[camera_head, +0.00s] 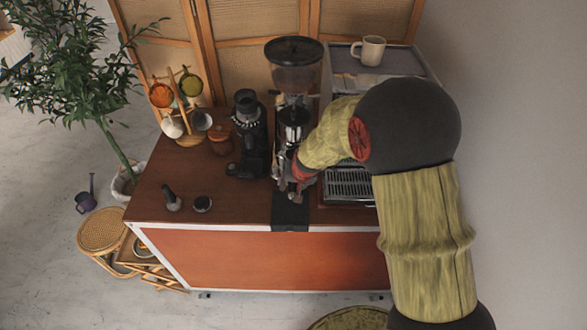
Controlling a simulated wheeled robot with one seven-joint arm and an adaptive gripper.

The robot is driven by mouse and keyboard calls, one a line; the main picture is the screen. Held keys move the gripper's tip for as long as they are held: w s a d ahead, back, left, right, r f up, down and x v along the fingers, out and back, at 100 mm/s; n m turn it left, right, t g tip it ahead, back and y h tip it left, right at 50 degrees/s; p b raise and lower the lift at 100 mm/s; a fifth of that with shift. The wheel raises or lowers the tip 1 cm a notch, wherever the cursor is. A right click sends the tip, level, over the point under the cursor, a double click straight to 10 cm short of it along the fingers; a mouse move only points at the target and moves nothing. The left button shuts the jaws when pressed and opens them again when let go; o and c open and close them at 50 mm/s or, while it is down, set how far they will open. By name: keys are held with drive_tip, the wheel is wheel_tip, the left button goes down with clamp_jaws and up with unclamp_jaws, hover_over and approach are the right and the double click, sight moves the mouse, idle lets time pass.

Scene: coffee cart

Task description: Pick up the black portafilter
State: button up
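My arm comes in from the right, bends over the cart and reaches down. My gripper (297,184) is at the front of the tall grinder (296,85), just behind a black mat (290,214) at the counter's front edge. I cannot clearly pick out the black portafilter. Dark and metallic parts crowd together around my gripper, and my wrist hides some of that spot. The fingers are too small and too covered to show whether they are open or shut, or hold anything.
A smaller black grinder (247,130) stands to the left. The espresso machine (350,186) is on the right, partly behind my arm, with a mug (370,50) on top.

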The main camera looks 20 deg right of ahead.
clamp_jaws()
idle(0.5)
drive_tip(key=shift+r, duration=0.1)
